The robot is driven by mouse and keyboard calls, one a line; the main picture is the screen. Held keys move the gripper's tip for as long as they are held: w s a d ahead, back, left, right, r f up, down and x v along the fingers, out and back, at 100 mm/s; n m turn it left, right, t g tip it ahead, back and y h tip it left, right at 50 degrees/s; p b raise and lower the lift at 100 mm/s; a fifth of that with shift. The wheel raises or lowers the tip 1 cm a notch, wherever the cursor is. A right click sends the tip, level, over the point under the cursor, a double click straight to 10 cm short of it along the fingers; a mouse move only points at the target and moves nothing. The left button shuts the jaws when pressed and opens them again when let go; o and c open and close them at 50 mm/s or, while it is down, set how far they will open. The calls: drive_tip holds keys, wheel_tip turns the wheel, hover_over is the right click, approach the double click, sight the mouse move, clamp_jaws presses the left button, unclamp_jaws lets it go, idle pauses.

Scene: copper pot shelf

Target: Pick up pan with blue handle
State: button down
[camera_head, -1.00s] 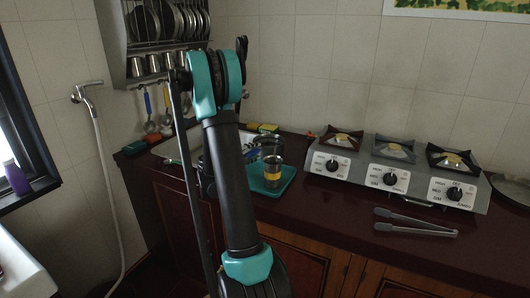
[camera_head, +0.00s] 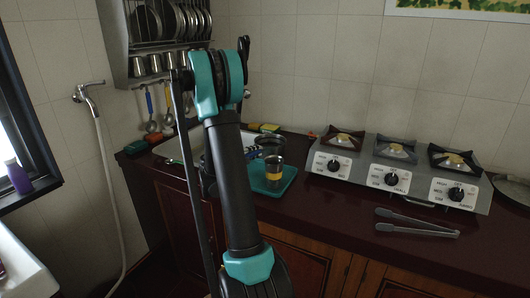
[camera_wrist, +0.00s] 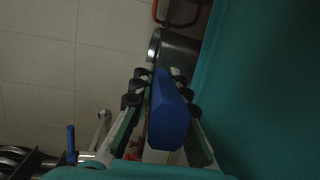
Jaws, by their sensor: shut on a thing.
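In the wrist view, the blue handle (camera_wrist: 168,112) lies lengthwise between the fingers of my gripper (camera_wrist: 160,80), which is shut on it. A grey metal piece, which looks like part of the pan (camera_wrist: 178,47), shows just beyond the fingertips at the handle's far end. Most of its shape is cut off by the teal surface on the right. In the head view my arm stands in front of the sink, and my gripper and the held pan are mostly hidden behind it.
A teal tray (camera_head: 283,187) holds a yellow-banded glass (camera_head: 274,170), with a dark pot (camera_head: 270,145) behind. A three-burner stove (camera_head: 395,175) and tongs (camera_head: 415,222) occupy the counter's right. A dish rack (camera_head: 140,70) with plates and hanging utensils is on the wall at back left.

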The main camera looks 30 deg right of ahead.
drive_tip(key=shift+r, duration=0.2)
wheel_tip(320, 180, up, 20)
drive_tip(key=shift+f, duration=0.15)
idle(0.5)
idle(0.5)
